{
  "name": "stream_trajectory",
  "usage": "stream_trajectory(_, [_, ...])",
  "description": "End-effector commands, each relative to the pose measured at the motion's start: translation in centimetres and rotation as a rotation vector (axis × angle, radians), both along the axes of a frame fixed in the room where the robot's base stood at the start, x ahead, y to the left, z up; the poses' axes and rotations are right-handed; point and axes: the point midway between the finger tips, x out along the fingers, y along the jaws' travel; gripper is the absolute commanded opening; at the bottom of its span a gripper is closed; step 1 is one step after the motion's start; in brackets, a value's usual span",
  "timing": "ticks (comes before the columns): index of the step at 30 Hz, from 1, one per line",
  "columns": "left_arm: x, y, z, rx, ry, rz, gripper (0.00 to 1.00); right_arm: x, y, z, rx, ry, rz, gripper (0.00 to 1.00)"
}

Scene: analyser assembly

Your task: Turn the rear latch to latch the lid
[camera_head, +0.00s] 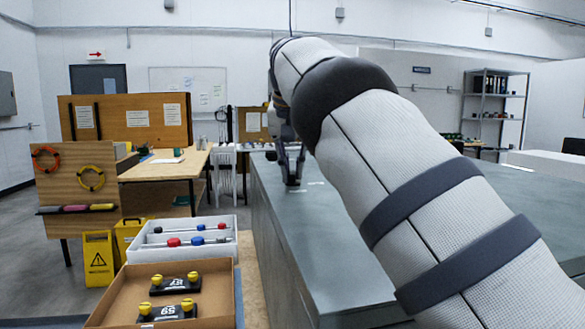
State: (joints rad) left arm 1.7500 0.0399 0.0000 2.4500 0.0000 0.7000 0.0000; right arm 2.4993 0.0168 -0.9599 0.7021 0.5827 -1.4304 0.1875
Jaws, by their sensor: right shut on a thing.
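A large grey-green cabinet with a flat top (290,225) runs away from me on the right; I take this top to be the lid. My right gripper (292,180) is low over the far left part of the top and points down. It is shut on a small dark thing at the surface, which by its place is the rear latch. The latch is too small and too much covered by the fingers to tell which way it is turned. My right arm hides much of the top. My left gripper is not in view.
A cardboard box (112,308) with black, yellow-knobbed parts stands at the lower left. Behind it is a white tray (150,256) with coloured-handled rods. A wooden workbench (165,166) and yellow floor signs (98,258) are farther left. The top's near left part is clear.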

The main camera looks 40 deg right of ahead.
Motion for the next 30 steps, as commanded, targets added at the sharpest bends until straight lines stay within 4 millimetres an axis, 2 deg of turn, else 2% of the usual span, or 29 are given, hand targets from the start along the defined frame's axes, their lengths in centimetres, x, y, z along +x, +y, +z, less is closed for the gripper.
stream_trajectory(15, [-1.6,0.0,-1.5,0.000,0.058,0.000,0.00,0.2,0.1,-0.4,0.001,0.005,-0.318,0.00])
stream_trajectory(30, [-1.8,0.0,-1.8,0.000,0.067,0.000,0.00,0.1,0.1,-0.2,0.003,0.006,-0.383,0.00])
